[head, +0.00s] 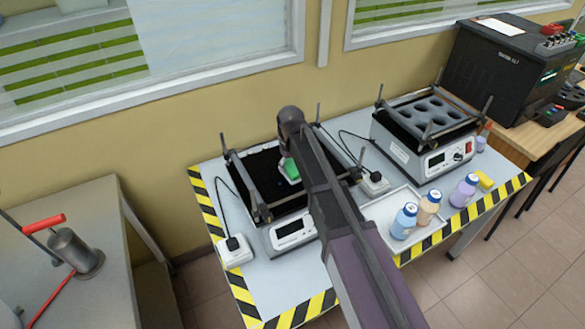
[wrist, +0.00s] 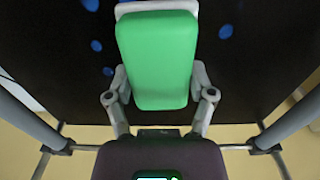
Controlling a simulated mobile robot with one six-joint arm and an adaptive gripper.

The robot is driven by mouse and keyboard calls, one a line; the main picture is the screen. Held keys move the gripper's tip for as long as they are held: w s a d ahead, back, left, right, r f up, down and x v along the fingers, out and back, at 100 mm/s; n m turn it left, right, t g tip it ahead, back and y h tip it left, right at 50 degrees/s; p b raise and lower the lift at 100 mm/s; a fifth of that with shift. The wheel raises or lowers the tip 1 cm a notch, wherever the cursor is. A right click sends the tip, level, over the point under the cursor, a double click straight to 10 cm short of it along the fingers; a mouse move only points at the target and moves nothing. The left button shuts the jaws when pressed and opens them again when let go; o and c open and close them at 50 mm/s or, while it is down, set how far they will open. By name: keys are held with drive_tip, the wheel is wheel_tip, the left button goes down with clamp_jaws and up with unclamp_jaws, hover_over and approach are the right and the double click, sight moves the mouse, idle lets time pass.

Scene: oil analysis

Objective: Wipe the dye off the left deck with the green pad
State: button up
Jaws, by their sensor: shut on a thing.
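The green pad (wrist: 158,60) is held between the fingers of my gripper (wrist: 160,88) in the wrist view. It also shows in the head view (head: 291,170), over the black left deck (head: 258,168). In the wrist view the deck (wrist: 265,60) has several blue dye spots (wrist: 225,31) on both sides of the pad. My gripper is shut on the pad. My arm hides part of the deck in the head view. I cannot tell whether the pad touches the deck.
Posts and bars frame the left deck. A second shaker (head: 425,125) with round holes stands to the right. A white tray (head: 376,212) with bottles (head: 404,221) is in front of it. Power sockets (head: 234,250) and cables lie beside the decks.

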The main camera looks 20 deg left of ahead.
drive_tip(key=shift+w+a, duration=0.85)
drive_tip(key=shift+a, duration=0.15)
drive_tip(key=shift+w+d, duration=0.1)
drive_tip(key=shift+w+d, duration=0.6)
drive_tip(key=shift+d, duration=0.05)
drive_tip(key=shift+s+d, duration=1.25)
drive_tip(key=shift+d, duration=0.2)
drive_tip(key=shift+s+d, duration=1.2)
drive_tip(key=shift+d, duration=0.2)
